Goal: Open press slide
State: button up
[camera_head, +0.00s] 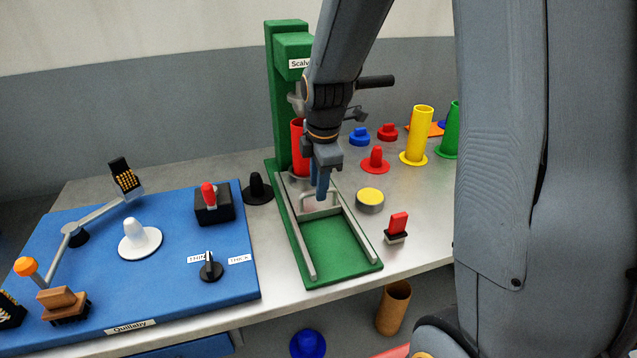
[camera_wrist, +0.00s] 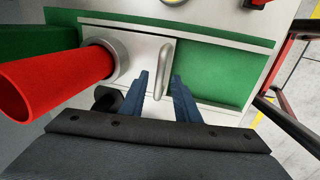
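The green press (camera_head: 288,100) stands on the grey table, with a base carrying two metal rails. Its metal slide (camera_wrist: 128,42) has an upright bar handle (camera_wrist: 162,70). A red tube (camera_head: 297,140) stands at the press column; in the wrist view the red tube (camera_wrist: 50,83) sits in a metal ring on the slide. My gripper (camera_wrist: 160,78) is open, its two blue fingers apart on either side of the handle. In the head view my gripper (camera_head: 322,190) is down at the handle (camera_head: 328,203), partly hiding it. Contact with the handle cannot be told.
The green base in front of the slide (camera_head: 335,245) is bare. A yellow-topped tin (camera_head: 370,199) and red-handled stamp (camera_head: 397,226) stand right of the rails. A blue board (camera_head: 110,265) with a lever and knobs lies left. Coloured bobbins (camera_head: 418,135) stand behind.

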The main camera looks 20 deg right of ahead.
jog(key=shift+f, duration=0.25)
grip_shut()
